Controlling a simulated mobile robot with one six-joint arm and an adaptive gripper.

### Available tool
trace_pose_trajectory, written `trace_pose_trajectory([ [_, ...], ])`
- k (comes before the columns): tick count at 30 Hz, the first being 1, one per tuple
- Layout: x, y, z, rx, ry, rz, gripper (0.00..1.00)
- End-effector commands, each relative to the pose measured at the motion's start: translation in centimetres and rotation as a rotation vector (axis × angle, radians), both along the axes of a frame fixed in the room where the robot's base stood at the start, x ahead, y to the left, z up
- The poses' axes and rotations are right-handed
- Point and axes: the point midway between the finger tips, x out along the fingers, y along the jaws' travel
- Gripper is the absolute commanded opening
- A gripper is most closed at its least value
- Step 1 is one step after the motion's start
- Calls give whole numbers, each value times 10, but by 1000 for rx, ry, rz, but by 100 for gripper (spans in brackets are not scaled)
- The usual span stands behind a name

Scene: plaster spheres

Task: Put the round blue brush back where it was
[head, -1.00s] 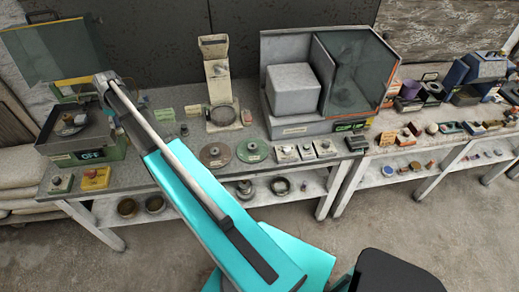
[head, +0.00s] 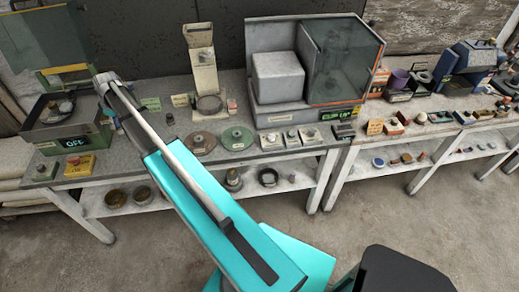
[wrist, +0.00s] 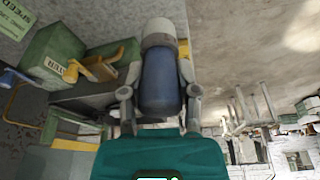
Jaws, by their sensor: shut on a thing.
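In the wrist view my gripper (wrist: 157,85) is shut on the round blue brush (wrist: 160,82), a blue cylinder with a pale grey end pointing away from me. One finger lies on each side of it. It is held clear of the surfaces around it. In the head view my arm reaches up and left over the left bench (head: 130,165). There my gripper and the brush cannot be made out behind the arm's end.
A grey machine with a glass hood (head: 340,60) stands mid-bench. Small blocks (head: 392,126) crowd the right bench. The floor in front (head: 400,215) is clear.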

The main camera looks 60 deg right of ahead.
Motion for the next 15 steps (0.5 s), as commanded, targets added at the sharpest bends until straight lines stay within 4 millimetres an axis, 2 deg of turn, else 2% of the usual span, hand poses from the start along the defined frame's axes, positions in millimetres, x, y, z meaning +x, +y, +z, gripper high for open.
trace_pose_trajectory([
  [1,0,0,-9,0,0,0,0],
  [15,0,-1,-67,0,0,-1,0],
])
